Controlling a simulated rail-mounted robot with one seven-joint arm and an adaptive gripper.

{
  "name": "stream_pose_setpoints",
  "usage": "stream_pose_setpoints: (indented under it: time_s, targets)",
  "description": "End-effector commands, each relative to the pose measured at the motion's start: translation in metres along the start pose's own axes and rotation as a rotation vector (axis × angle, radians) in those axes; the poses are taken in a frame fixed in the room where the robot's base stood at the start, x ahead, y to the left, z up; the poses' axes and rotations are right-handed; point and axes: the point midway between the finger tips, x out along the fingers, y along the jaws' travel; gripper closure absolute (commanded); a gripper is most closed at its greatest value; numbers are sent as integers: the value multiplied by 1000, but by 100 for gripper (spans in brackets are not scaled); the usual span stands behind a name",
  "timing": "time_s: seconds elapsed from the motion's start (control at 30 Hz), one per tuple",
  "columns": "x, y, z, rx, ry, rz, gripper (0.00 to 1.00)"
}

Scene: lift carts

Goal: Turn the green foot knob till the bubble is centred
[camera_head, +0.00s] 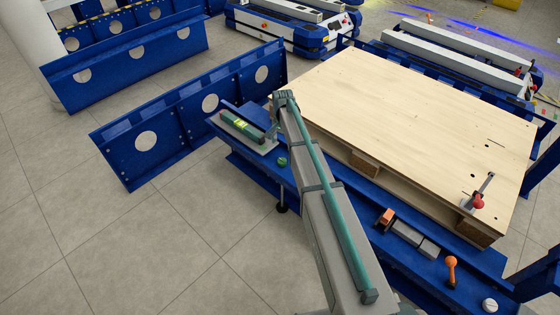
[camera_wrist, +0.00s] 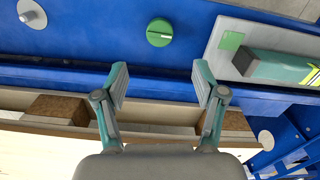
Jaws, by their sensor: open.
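The green foot knob (camera_head: 282,161) sits on the blue cart ledge, right of the spirit level (camera_head: 242,128). My gripper (camera_wrist: 161,75) is open and empty. Its fingertips lie below the knob in that picture, apart from it, with the knob about midway between them sideways. The green level (camera_wrist: 278,67) rests on a grey plate at the right; its yellow vial is cut by the edge. The bubble's position is too small to tell. In the head view my arm hides most of the gripper.
A wooden board (camera_head: 410,110) lies beside the ledge. On the ledge stand an orange-handled lever (camera_head: 451,268), an orange block (camera_head: 385,217), grey blocks (camera_head: 407,233) and a white knob (camera_head: 490,305). A red-tipped clamp (camera_head: 478,200) is on the board. Blue frames (camera_head: 190,110) stand left.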

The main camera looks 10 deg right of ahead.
Motion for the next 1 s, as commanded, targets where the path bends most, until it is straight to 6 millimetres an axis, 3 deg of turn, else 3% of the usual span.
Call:
stream_pose_setpoints:
  time_s: [0.6, 1.0]
  targets:
    - [90, 0, 0, 1, -1, 1, 30]
    - [106, 0, 0, 1, 0, 0, 30]
